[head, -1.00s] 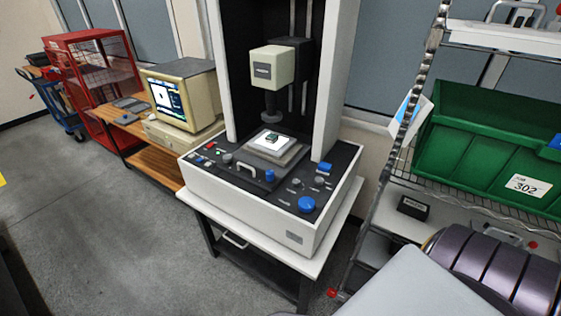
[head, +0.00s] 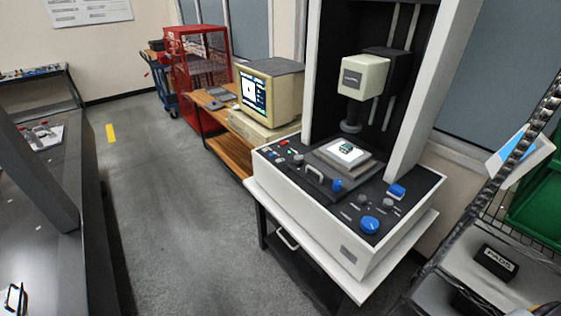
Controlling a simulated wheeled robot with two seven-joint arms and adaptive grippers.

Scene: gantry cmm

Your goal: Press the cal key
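The gantry measuring machine (head: 290,185) stands on a white-topped stand right of centre in the head view. The panel labels are too small to read, so I cannot tell which key is cal. A small green part (head: 346,147) lies on the stage under the cream probe head (head: 363,76). Neither gripper is in view.
A beige computer (head: 270,92) sits on a wooden bench (head: 228,150) left of the machine. A red cage (head: 198,70) stands behind. A dark table (head: 40,220) is at the left and a wire shelf (head: 500,225) at the right. Grey floor between is clear.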

